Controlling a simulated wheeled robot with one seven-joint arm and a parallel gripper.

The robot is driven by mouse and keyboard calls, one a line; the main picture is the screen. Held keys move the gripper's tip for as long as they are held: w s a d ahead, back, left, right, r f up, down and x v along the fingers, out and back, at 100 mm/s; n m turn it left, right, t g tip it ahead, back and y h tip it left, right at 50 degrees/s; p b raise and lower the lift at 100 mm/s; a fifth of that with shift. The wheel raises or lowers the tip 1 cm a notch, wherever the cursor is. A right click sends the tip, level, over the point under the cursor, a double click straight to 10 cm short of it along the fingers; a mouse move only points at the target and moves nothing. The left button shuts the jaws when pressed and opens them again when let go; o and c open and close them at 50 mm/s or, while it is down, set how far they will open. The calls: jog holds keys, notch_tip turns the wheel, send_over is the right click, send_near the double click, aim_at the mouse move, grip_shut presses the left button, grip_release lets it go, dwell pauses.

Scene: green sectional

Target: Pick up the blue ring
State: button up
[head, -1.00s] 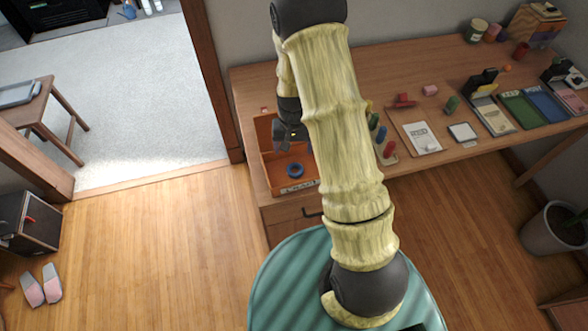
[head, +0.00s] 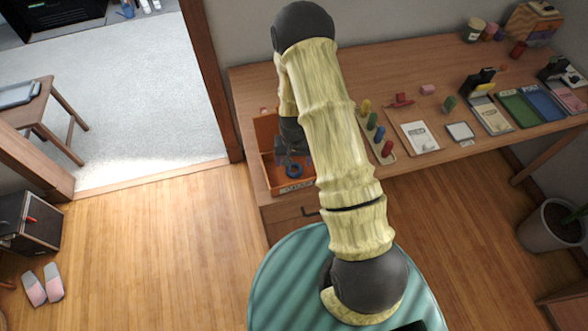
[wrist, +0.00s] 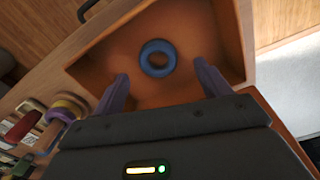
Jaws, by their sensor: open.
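The blue ring (wrist: 158,58) lies flat on the floor of an orange-brown open box (wrist: 120,70) in the wrist view. In the head view the ring (head: 294,170) shows just below my gripper (head: 291,160), inside the same box (head: 262,150). In the wrist view my gripper (wrist: 162,86) is open, its two purple fingers apart on either side of the ring's near side. The ring lies ahead of the fingertips and is not held. My arm hides the right part of the box in the head view.
A peg board (head: 382,148) with coloured pegs stands right of the box. Cards, coloured trays (head: 522,108) and small blocks are spread along the desk (head: 400,75) to the right.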

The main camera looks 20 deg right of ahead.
aim_at(294, 171)
jog(key=shift+d+f+p, duration=0.15)
jog(key=shift+f+p, duration=0.45)
jog(key=shift+f, duration=1.55)
jog(key=c, duration=1)
jog(key=shift+c, duration=0.2)
jog(key=shift+r, duration=0.1)
notch_tip(294, 171, up, 10)
jog(key=b, duration=0.2)
